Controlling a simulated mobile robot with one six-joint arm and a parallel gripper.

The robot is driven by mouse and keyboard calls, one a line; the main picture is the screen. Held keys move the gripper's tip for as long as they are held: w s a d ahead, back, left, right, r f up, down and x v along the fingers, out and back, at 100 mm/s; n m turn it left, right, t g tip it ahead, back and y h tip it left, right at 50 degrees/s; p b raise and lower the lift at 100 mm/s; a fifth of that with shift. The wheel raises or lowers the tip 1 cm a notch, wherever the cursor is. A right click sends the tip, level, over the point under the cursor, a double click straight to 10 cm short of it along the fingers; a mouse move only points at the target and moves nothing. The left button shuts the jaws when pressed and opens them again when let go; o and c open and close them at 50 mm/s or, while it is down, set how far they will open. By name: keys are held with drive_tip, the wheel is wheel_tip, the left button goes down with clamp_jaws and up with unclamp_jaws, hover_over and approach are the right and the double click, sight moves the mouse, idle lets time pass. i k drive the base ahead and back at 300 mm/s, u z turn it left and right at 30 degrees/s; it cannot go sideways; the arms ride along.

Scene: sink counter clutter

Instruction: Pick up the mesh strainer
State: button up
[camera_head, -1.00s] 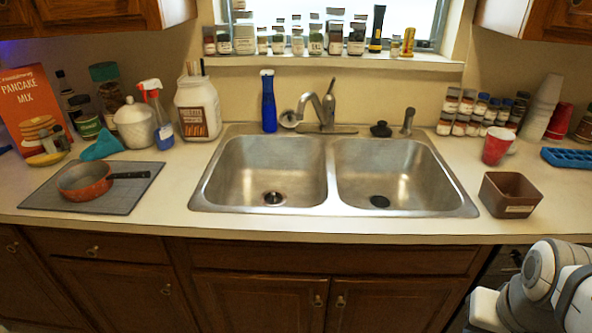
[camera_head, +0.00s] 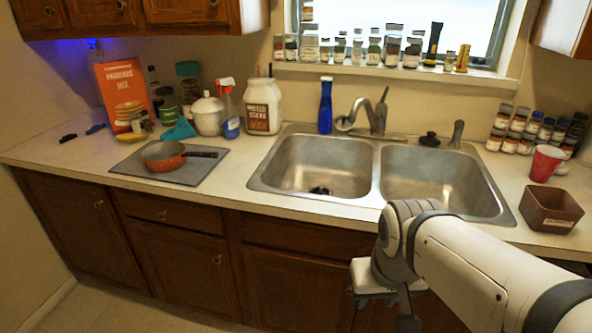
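A small round metallic disc (camera_head: 344,123), which looks like the mesh strainer, is at the back of the sink, just left of the faucet (camera_head: 368,115). It is small in view, so I cannot be sure what it is or whether it lies flat or leans. My gripper (camera_head: 388,302) hangs low in front of the cabinet doors, below the counter's front edge and far from the disc. My arm partly hides it, and I cannot tell whether its fingers are open or shut.
The double sink (camera_head: 378,202) lies between my arm and the disc. A blue bottle (camera_head: 325,106) stands close left of the disc. A black stopper (camera_head: 430,139) is right of the faucet. A brown bin (camera_head: 551,208) and red cup (camera_head: 545,163) stand at right; a pan (camera_head: 162,156) at left.

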sight(317, 190)
drive_tip(key=i, duration=1)
drive_tip(key=u, duration=0.05)
